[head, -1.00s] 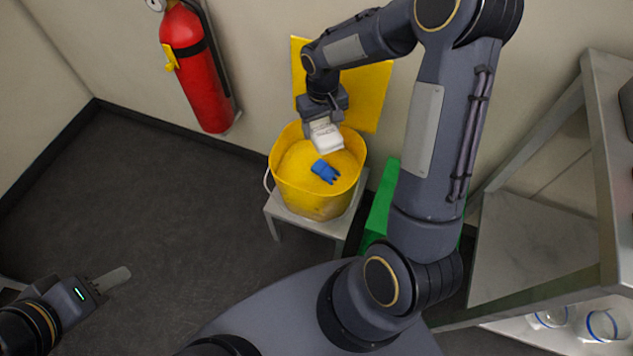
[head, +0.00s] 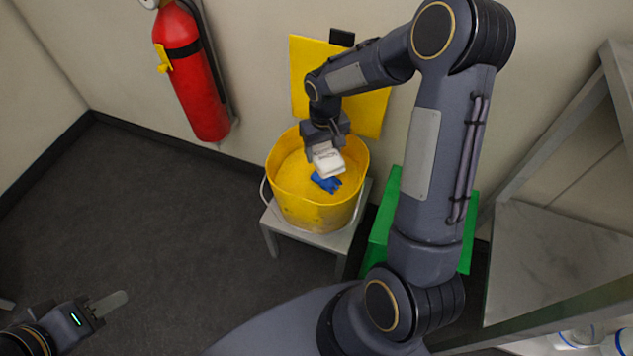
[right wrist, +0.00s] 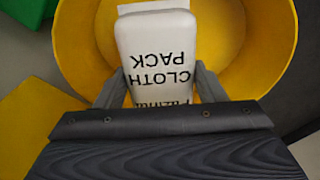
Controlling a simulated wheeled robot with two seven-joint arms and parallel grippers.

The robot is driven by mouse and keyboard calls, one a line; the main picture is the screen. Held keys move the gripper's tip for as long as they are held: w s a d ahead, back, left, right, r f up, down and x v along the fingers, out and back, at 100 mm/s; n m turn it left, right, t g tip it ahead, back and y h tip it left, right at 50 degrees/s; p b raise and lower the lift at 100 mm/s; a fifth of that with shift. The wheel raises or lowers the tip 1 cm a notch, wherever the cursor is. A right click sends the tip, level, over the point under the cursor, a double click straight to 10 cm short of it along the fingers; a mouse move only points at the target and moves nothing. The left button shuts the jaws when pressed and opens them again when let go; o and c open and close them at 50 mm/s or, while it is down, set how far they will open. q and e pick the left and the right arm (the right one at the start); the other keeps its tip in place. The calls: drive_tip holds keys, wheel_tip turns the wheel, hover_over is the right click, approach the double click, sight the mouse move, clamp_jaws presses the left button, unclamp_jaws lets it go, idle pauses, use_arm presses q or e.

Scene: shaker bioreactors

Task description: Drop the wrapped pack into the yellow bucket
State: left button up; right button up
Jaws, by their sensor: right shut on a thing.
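The white wrapped pack (head: 328,163) is held by my right gripper (head: 322,150) over the mouth of the yellow bucket (head: 312,212). In the right wrist view the pack (right wrist: 157,50), printed "CLOTH PACK", sits between the two fingers (right wrist: 160,88), with the bucket's inside wall (right wrist: 265,45) around it. The bucket stands on a small grey stool (head: 318,240). My left gripper (head: 108,303) is at the lower left, away from the bucket; its finger gap is not clear.
A red fire extinguisher (head: 192,75) hangs on the wall left of the bucket. A yellow panel (head: 305,75) is on the wall behind it. A green bin (head: 380,235) stands right of the stool. A grey shelf frame (head: 560,260) is at the right. Floor at left is clear.

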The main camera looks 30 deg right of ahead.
drive_tip(key=o, duration=1.1)
drive_tip(key=shift+r, duration=0.15)
wheel_tip(320, 180, up, 7)
drive_tip(key=p, duration=0.2)
drive_tip(key=shift+p, duration=0.3)
drive_tip(key=shift+r, duration=0.3)
